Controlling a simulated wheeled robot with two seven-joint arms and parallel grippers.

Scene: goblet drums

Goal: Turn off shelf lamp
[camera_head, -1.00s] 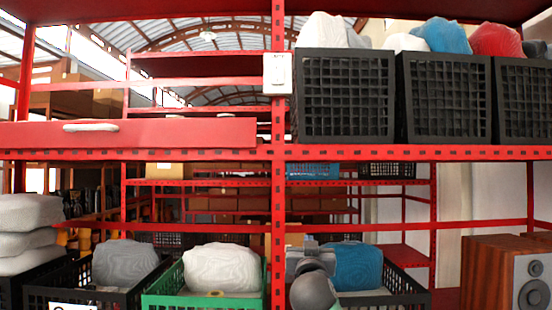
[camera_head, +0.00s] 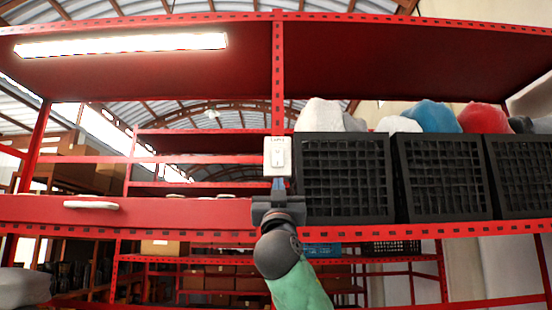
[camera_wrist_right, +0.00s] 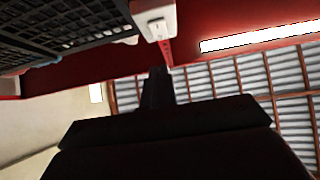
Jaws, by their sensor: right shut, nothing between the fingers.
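The shelf lamp (camera_head: 120,44) is a long white tube under the top red shelf at the left, and it glows brightly. It also shows in the right wrist view (camera_wrist_right: 260,36). A white switch box (camera_head: 278,157) is fixed to the red middle post; it shows at the top of the right wrist view (camera_wrist_right: 154,18). My right gripper (camera_head: 278,182) is shut and empty, pointing up just below the switch box. In the right wrist view its fingers (camera_wrist_right: 157,75) point toward the switch, and whether they touch it I cannot tell. My left gripper is not in view.
Black crates (camera_head: 346,180) with wrapped bundles stand on the shelf close to the right of my gripper. A red drawer-like panel (camera_head: 150,212) with a pale handle (camera_head: 91,205) lies to the left. The red post (camera_head: 278,75) runs up behind the switch.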

